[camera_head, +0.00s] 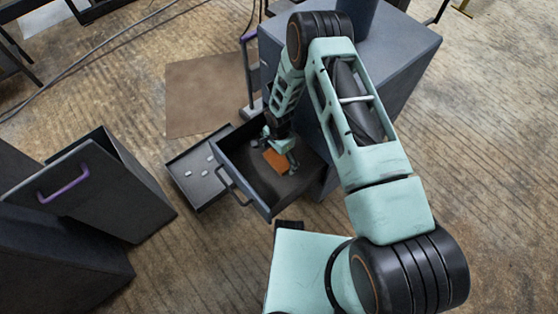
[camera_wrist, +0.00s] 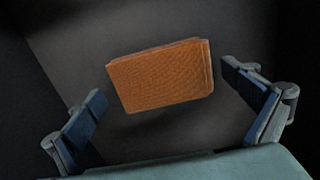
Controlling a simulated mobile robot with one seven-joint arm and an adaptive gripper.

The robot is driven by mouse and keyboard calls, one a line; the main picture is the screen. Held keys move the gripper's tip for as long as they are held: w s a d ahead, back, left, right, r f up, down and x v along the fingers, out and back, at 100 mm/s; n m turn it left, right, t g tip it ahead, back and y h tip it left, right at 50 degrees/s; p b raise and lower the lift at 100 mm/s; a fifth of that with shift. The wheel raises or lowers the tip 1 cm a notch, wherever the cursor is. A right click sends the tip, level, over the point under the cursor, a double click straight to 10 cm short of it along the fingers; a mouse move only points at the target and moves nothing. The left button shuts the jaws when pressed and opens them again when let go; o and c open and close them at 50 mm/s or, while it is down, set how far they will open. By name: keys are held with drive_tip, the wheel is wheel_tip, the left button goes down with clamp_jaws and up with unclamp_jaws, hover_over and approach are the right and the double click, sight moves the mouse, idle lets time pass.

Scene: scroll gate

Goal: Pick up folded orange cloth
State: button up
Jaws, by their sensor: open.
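The folded orange cloth (camera_head: 277,160) lies inside an open dark drawer (camera_head: 240,194) in the head view. In the wrist view the cloth (camera_wrist: 162,77) is a thick orange rectangle, slightly tilted, on the dark drawer floor. My gripper (camera_head: 281,153) reaches down into the drawer, close to the cloth. In the wrist view my gripper (camera_wrist: 168,110) is open and empty, with one finger on each side. The cloth appears ahead of and between the fingers, and I see no contact. My gripper hides part of the cloth in the head view.
The drawer belongs to a dark grey cabinet (camera_head: 405,55) at the upper right. A lower tray-like drawer (camera_head: 200,170) with small light pieces sticks out to its left. Another open drawer with a purple handle (camera_head: 64,187) stands at the left. A brown mat (camera_head: 205,90) lies behind.

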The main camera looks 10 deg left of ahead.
drive_tip(key=c, duration=1.2)
drive_tip(key=shift+r, duration=0.1)
